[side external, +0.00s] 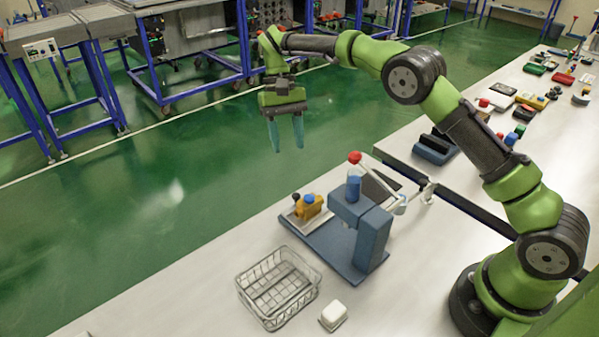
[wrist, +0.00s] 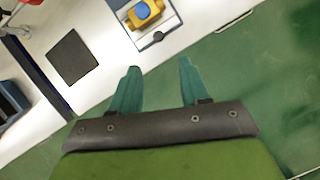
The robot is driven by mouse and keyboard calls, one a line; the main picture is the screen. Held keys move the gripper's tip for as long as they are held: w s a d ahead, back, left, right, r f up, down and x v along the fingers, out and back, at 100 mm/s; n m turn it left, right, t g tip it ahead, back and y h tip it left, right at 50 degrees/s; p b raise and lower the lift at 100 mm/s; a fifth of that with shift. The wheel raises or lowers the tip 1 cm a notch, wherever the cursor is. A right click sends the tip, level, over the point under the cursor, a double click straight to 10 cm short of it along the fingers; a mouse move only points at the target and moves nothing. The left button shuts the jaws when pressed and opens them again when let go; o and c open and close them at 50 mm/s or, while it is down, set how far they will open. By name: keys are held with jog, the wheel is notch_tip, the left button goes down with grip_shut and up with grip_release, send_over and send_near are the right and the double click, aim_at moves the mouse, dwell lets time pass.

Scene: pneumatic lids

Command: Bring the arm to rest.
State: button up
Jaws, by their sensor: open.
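My gripper (side external: 287,133) hangs high above the work in the side view, its two teal fingers pointing down, spread apart and with nothing between them. The wrist view also shows the open, empty fingers (wrist: 157,90). Below and to the right of it in the side view stands a blue-grey pneumatic fixture (side external: 372,238) on the table, with a blue cylinder (side external: 354,187) and a red top (side external: 354,157). A yellow part (side external: 308,207) with a blue knob sits on the fixture's left end. It also shows in the wrist view (wrist: 144,13). My gripper touches none of these.
A wire basket (side external: 279,290) and a small white block (side external: 333,315) stand at the table's front. A dark flat pad (side external: 381,187) lies behind the fixture. A second table at the right holds several small items. The space around my gripper is clear.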

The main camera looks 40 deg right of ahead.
jog(key=shift+w+d+r, duration=0.1)
jog(key=shift+w+r, duration=0.1)
jog(key=shift+r, duration=0.25)
jog(key=s+d+r+t, duration=0.1)
jog(key=s+r+t, duration=0.2)
jog(key=s, duration=0.6)
jog(key=s+d+r+t, duration=0.2)
jog(key=s+r+t, duration=0.1)
jog(key=s, duration=0.6)
jog(key=s+d+r+t, duration=0.1)
jog(key=s+r+t, duration=0.2)
jog(key=s, duration=0.6)
jog(key=shift+d+r+t, duration=0.25)
jog(key=shift+r+t, duration=0.15)
jog(key=shift+t, duration=0.7)
